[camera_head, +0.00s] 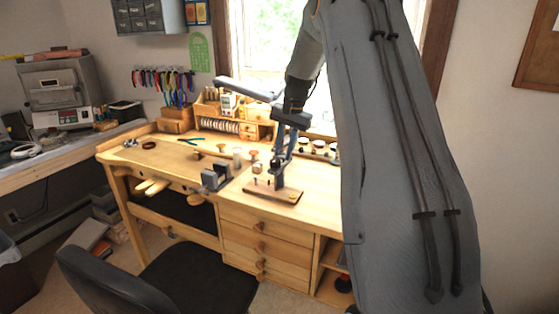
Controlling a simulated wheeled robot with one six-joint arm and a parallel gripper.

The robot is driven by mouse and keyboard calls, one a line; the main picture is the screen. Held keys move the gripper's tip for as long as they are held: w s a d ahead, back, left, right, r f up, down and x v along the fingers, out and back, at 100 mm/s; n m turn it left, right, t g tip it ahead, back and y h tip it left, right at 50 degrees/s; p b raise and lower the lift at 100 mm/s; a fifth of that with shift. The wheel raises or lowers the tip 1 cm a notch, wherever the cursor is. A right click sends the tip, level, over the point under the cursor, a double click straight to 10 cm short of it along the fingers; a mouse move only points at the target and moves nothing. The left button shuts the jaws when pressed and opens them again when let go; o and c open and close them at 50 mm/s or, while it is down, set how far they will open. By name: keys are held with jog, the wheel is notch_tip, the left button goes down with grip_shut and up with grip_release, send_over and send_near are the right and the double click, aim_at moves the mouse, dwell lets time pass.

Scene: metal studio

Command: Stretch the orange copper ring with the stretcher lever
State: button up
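The ring stretcher is a small grey metal tool (280,172) standing upright on a wooden base (287,196) near the front of the workbench. My gripper (287,146) comes down from above, right over the upper part of the stretcher. The fingers and the lever overlap at this distance, so I cannot tell whether they touch or whether the fingers are open or shut. I cannot make out the orange copper ring; it is too small or hidden. Small pegs and a pale round piece (257,168) are beside the stretcher's post.
The wooden workbench (315,190) also holds a dark grey block-like tool (215,178), pliers (191,141), small jars and an organizer (257,131). A black chair (195,278) stands in front. My arm blocks the right side. The bench's left top is mostly clear.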

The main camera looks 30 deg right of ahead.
jog(key=shift+w+a+f+p, duration=0.15)
jog(key=shift+f+p, duration=0.05)
jog(key=shift+f, duration=0.6)
jog(key=shift+w+a+f+p, duration=0.15)
jog(key=shift+f+p, duration=0.1)
jog(key=shift+f, duration=0.6)
jog(key=shift+w+a+f+p, duration=0.1)
jog(key=shift+w+f+p, duration=0.1)
jog(key=shift+f, duration=0.6)
jog(key=shift+s, duration=0.1)
grip_shut()
